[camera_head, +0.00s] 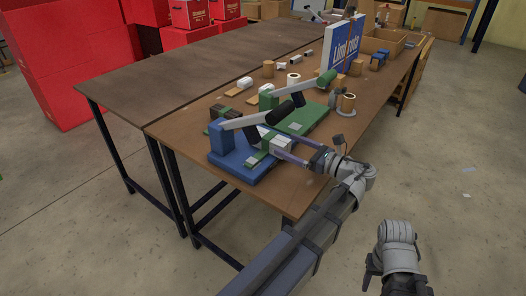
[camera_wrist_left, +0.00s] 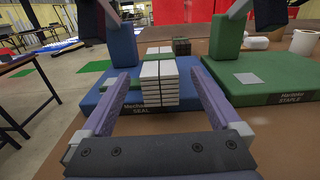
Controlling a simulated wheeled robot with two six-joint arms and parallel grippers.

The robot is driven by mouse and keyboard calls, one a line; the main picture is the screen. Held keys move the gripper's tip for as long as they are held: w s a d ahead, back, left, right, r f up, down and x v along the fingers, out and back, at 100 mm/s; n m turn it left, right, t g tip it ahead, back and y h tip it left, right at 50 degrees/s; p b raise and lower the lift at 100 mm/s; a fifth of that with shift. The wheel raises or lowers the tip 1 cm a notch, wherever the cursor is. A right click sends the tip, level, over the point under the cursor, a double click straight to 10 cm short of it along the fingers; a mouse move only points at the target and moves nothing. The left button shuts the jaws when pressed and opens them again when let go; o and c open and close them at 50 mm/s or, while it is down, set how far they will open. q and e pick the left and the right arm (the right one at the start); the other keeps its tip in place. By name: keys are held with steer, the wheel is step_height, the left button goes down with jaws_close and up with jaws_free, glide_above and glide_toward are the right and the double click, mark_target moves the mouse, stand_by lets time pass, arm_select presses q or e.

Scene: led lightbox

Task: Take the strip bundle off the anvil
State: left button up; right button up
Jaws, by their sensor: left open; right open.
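The strip bundle (camera_wrist_left: 160,83) is a stack of pale flat strips with a dark line down its middle. It sits at the front of the blue SEAL press (camera_wrist_left: 119,90); the anvil under it is hidden. In the head view the bundle (camera_head: 282,147) shows at the right end of the blue press (camera_head: 232,160). My left gripper (camera_wrist_left: 160,95) is open, with one purple finger on each side of the bundle and a gap visible on both sides. My right gripper (camera_head: 372,274) is open and empty, off the table at the lower right.
The green STAPLE press (camera_head: 305,118) stands close beside the blue one, also in the wrist view (camera_wrist_left: 250,80). The press levers rise above both bases. Rolls, blocks and a Lindgate sign (camera_head: 343,42) stand farther along the table (camera_head: 200,137).

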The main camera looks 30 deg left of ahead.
mark_target(270, 135)
arm_select(q)
steer(key=shift+a+r, duration=0.1)
steer(key=shift+a, duration=0.25)
steer(key=shift+w+a, duration=0.15)
steer(key=shift+a, duration=1.65)
steer(key=shift+w+a, duration=0.1)
steer(key=shift+a, duration=1.7)
jaws_close()
